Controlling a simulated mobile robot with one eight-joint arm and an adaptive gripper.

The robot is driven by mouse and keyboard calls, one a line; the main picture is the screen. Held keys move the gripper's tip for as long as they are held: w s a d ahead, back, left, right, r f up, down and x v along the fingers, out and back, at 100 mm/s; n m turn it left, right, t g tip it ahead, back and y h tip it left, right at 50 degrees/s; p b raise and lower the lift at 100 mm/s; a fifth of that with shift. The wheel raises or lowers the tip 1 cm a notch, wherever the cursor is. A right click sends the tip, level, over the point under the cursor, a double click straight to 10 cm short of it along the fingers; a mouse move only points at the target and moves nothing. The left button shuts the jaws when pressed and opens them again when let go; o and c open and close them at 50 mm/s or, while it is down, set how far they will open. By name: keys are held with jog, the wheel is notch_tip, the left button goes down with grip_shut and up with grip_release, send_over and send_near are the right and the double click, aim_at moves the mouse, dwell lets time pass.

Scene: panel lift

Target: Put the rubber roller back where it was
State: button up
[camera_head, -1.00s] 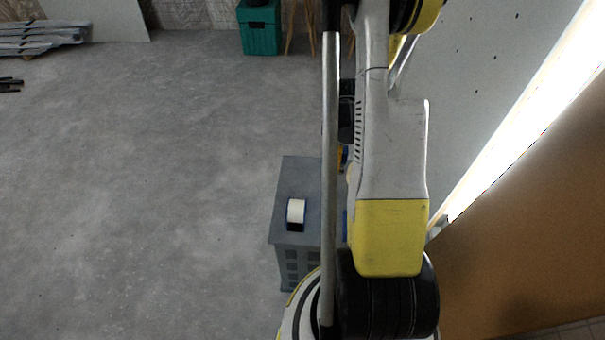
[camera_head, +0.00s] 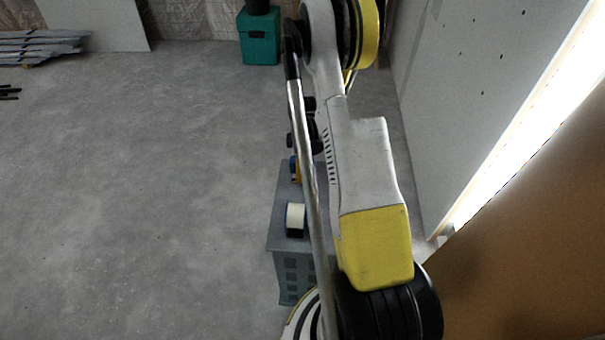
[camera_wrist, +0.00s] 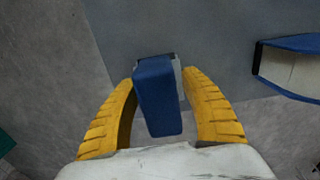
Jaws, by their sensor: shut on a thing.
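My gripper (camera_wrist: 160,78) has its two yellow fingers closed on a blue block-like piece with a pale and dark part at its far end, seemingly the rubber roller (camera_wrist: 157,98). In the head view my gripper (camera_head: 298,172) is small and partly hidden by my arm, over the far part of a grey crate (camera_head: 272,228). A little blue of the roller (camera_head: 292,166) shows beside it. The crate's flat top (camera_wrist: 200,35) fills the upper wrist view. I cannot tell whether the roller touches it.
A teal box (camera_head: 260,38) stands far back. A perforated panel (camera_head: 465,90) rises at the right.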

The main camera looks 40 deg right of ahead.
jog(key=shift+c, duration=0.6)
jog(key=o, duration=1.3)
